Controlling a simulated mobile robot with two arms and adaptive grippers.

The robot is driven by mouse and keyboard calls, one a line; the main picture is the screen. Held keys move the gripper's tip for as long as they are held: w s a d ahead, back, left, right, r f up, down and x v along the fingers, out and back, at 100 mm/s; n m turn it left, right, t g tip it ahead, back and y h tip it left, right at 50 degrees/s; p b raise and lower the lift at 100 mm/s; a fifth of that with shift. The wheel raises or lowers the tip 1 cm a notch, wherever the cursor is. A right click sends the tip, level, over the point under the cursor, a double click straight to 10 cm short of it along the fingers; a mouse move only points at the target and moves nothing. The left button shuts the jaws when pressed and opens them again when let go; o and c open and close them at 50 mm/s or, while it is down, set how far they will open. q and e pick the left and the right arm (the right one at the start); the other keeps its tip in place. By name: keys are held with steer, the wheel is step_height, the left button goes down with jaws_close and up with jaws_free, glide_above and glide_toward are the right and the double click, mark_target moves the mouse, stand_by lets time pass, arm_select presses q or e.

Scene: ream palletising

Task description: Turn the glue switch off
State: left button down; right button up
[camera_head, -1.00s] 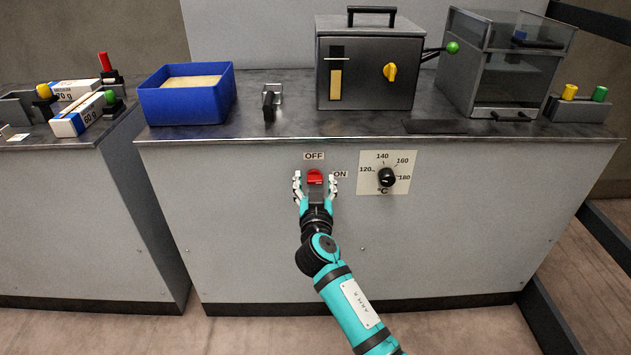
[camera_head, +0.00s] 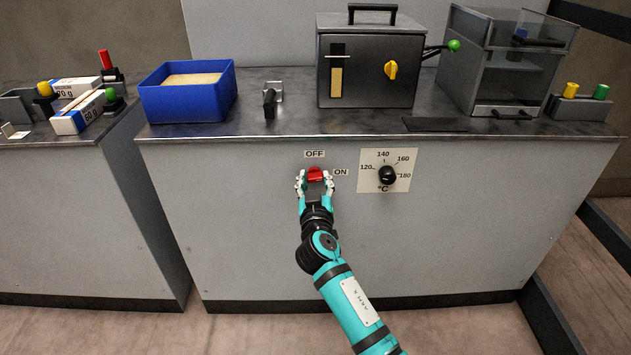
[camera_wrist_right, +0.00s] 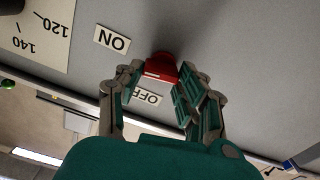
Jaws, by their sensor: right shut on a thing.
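The red glue switch (camera_head: 315,174) is on the front panel of the grey bench, with the OFF label (camera_head: 314,154) above it and the ON label (camera_head: 340,172) to its right. My right gripper (camera_head: 315,181) is at the switch with a finger on each side, shut on it. The wrist view shows the red knob (camera_wrist_right: 161,67) between the fingertips (camera_wrist_right: 158,82). A pale mark shows on the knob's edge; I cannot tell exactly which label it points to. The OFF label (camera_wrist_right: 148,96) shows between the fingers there. My left gripper is not in view.
A temperature dial (camera_head: 387,174) is right of the switch. On the bench top are a blue bin (camera_head: 187,104), a metal box with a yellow knob (camera_head: 391,70) and a clear-walled case (camera_head: 500,80). The panel left of the switch is bare.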

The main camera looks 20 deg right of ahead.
steer(key=shift+r+n, duration=0.1)
steer(key=shift+n, duration=1.3)
steer(key=n+p, duration=0.1)
steer(key=n, duration=0.2)
steer(key=shift+a+n, duration=0.15)
steer(key=shift+n, duration=0.15)
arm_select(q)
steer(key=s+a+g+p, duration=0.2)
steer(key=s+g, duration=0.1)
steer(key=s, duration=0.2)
arm_select(e)
steer(key=n, duration=0.6)
steer(key=shift+a+n, duration=0.1)
steer(key=shift+n, duration=0.4)
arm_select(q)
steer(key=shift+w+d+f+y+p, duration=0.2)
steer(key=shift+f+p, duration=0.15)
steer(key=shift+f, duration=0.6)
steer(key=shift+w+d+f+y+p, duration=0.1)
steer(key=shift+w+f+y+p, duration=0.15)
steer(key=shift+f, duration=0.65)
arm_select(e)
steer(key=shift+w+n, duration=0.1)
steer(key=shift+n, duration=1.3)
